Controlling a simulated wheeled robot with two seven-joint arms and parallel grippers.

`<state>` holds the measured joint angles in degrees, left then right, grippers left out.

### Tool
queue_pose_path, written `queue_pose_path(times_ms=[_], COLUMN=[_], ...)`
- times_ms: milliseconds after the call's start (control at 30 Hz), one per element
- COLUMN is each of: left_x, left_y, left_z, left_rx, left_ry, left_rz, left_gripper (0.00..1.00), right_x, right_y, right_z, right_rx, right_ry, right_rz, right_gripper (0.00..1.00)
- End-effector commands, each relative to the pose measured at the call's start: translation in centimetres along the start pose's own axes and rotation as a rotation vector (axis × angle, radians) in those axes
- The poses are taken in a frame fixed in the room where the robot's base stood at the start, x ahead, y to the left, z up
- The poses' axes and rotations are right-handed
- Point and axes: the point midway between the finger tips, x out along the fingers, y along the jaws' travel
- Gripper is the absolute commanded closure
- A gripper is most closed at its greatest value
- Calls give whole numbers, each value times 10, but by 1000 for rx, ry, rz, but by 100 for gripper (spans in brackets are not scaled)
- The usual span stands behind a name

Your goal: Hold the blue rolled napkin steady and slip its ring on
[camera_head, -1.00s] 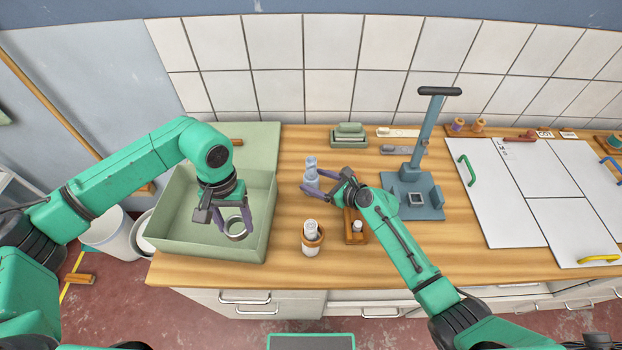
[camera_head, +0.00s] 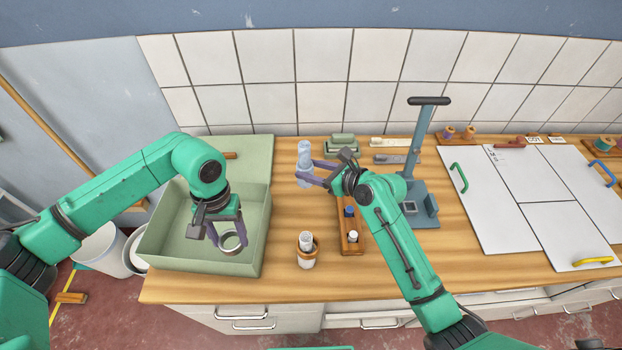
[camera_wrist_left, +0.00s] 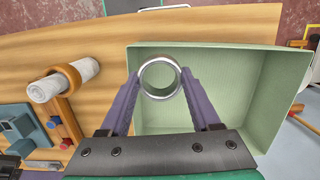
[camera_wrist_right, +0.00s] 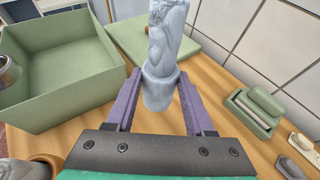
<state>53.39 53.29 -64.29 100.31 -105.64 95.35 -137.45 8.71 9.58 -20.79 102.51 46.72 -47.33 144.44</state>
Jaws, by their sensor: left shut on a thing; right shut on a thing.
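The blue rolled napkin (camera_head: 304,153) is pale blue and upright near the middle of the counter. My right gripper (camera_head: 309,174) is shut on its lower part; in the right wrist view the napkin (camera_wrist_right: 165,45) stands between the fingers, flaring wider low down. I cannot tell whether its foot touches the counter. My left gripper (camera_head: 232,236) is shut on a silver metal ring (camera_head: 232,243) and holds it over the green tray (camera_head: 157,240). The left wrist view shows the ring (camera_wrist_left: 160,62) between the fingertips, its opening visible. The ring is apart from the napkin.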

Motion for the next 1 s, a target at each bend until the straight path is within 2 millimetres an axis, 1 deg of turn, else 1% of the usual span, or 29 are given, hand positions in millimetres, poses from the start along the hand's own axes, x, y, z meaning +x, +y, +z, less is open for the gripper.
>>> queue_pose_path(times_ms=[167,233,267,400,500,833,1000], left_x=[0,0,0,0,0,0,0], left_y=[0,0,0,0,0,0,0], left_z=[0,0,0,0,0,0,0], left_rx=[0,0,0,0,0,0,0], left_ry=[0,0,0,0,0,0,0], left_rz=[0,0,0,0,0,0,0], left_gripper=[89,89,89,89,89,89,89], right_x=[0,1,4,20,27,28,33], right_y=[0,0,0,0,0,0,0], right_z=[0,-3,-7,-44,-63,-65,-76], right_rx=[0,1,1,6,4,2,2], right_ry=[-1,0,1,2,0,-2,0], right_rz=[0,1,2,5,0,0,1], right_gripper=[100,100,100,100,100,100,100])
